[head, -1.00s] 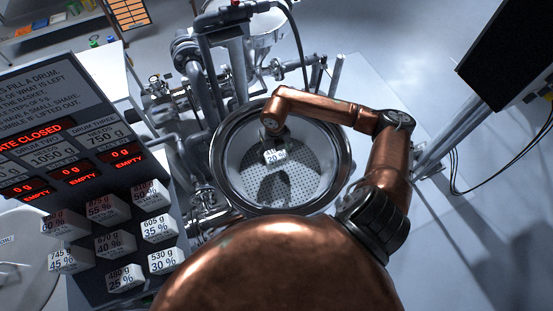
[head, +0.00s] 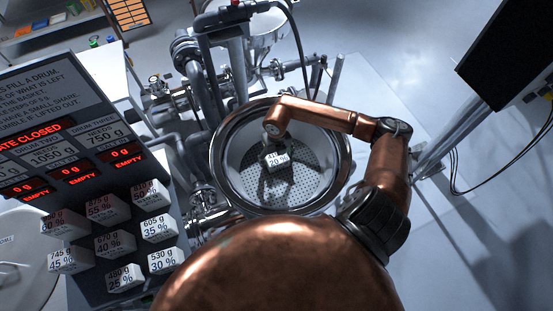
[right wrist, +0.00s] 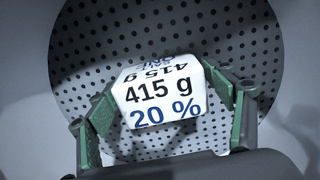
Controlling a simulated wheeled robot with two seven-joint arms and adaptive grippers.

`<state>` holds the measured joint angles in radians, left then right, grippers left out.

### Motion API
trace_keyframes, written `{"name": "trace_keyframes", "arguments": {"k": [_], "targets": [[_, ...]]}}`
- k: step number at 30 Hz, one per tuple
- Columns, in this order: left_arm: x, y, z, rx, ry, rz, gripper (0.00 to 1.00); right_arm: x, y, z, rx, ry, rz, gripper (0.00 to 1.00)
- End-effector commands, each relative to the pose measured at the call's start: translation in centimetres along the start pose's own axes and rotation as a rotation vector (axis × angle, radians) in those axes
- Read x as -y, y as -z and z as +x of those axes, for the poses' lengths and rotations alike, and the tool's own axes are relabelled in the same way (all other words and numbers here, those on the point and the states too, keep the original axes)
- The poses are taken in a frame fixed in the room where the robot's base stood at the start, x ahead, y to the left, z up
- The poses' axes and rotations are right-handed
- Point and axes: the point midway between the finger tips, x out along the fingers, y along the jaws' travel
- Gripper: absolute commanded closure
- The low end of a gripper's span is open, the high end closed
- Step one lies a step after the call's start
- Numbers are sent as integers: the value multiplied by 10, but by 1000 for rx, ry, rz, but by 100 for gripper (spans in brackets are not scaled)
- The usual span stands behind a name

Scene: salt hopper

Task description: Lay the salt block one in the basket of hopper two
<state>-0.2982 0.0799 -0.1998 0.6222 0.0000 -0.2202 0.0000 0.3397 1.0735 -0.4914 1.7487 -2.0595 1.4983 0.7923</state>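A white salt block (head: 277,160) marked 415 g, 20 % is inside the round metal hopper. It also shows large in the right wrist view (right wrist: 160,97), slightly tilted in the picture. My right gripper (head: 274,146) reaches down into the hopper from above. My left gripper is not in view.
A dark panel at the left holds several other white blocks, such as 605 g, 35 % (head: 158,229), under red displays (head: 70,171) reading EMPTY. Pipes and valves (head: 190,100) crowd the hopper's left and back. A dark screen (head: 510,50) stands at upper right.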

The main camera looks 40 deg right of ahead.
Motion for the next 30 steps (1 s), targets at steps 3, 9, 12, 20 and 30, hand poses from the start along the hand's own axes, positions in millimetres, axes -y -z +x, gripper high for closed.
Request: {"name": "trace_keyframes", "arguments": {"k": [3,9,12,20,30], "targets": [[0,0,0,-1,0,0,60,0,0,0,0,0,0,18],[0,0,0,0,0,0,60,0,0,0,0,0,0,18],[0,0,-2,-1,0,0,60,0,0,-4,1,-1,0,18],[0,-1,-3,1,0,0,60,0,-2,-43,5,1,-1,18],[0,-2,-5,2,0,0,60,0,-1,-107,3,0,0,18]]}}
